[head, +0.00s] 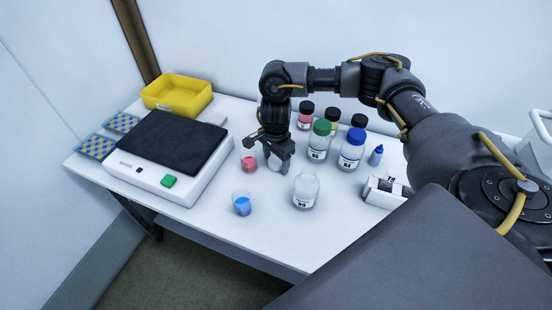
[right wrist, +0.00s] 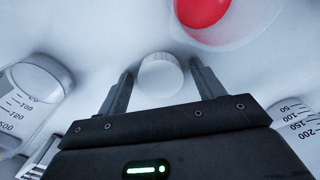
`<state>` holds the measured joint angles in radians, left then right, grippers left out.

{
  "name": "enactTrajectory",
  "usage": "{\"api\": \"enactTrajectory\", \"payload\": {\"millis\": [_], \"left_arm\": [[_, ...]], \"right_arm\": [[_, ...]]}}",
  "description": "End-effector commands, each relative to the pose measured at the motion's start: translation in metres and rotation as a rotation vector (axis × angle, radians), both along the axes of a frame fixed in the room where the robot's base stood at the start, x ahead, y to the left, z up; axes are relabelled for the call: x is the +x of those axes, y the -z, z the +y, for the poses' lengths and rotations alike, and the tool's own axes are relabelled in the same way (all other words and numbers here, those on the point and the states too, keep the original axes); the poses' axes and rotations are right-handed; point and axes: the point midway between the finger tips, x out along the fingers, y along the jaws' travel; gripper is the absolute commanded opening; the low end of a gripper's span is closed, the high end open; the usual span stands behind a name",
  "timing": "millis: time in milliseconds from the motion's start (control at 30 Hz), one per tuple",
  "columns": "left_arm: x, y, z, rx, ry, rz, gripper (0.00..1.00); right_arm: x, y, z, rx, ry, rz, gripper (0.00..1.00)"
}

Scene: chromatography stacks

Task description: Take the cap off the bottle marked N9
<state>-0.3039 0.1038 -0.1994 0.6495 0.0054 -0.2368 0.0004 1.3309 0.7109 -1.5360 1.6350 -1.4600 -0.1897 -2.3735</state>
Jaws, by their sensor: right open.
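The clear bottle marked N9 (head: 305,190) stands upright near the front of the white table, with pale contents. Its mouth looks open, with no cap seen on it. My right gripper (head: 276,163) points down to the left of and behind this bottle, close to the table. In the right wrist view my right gripper (right wrist: 160,84) is open, its two fingers apart on either side of a round white cap (right wrist: 161,74), which appears to lie on the table. I cannot tell whether the fingers touch it. My left gripper is not in view.
A beaker of pink-red liquid (head: 249,161) stands close beside the gripper. A beaker of blue liquid (head: 241,204) is at the front. Behind are green-capped (head: 320,141) and blue-capped (head: 352,150) bottles and several dark-capped ones. A balance (head: 165,155) and yellow bin (head: 177,94) stand left.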

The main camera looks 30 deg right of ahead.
Motion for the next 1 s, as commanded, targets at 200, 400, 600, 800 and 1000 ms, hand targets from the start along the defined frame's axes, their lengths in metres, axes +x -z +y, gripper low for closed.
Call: {"api": "enactTrajectory", "payload": {"millis": [200,400,600,800,1000], "left_arm": [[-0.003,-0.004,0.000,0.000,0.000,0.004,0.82],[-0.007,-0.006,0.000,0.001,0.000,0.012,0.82],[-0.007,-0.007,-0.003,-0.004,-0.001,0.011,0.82],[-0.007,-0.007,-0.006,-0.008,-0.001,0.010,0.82],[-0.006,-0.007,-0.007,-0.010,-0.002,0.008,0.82]], "right_arm": [[0.001,-0.011,0.000,0.000,-0.001,-0.003,0.67],[0.002,-0.051,0.000,-0.001,-0.002,-0.007,0.67],[0.001,-0.091,0.000,-0.001,-0.002,-0.005,0.67],[0.001,-0.116,0.000,-0.001,-0.001,-0.003,0.67],[0.000,-0.123,0.000,0.000,0.000,0.000,0.67]]}}
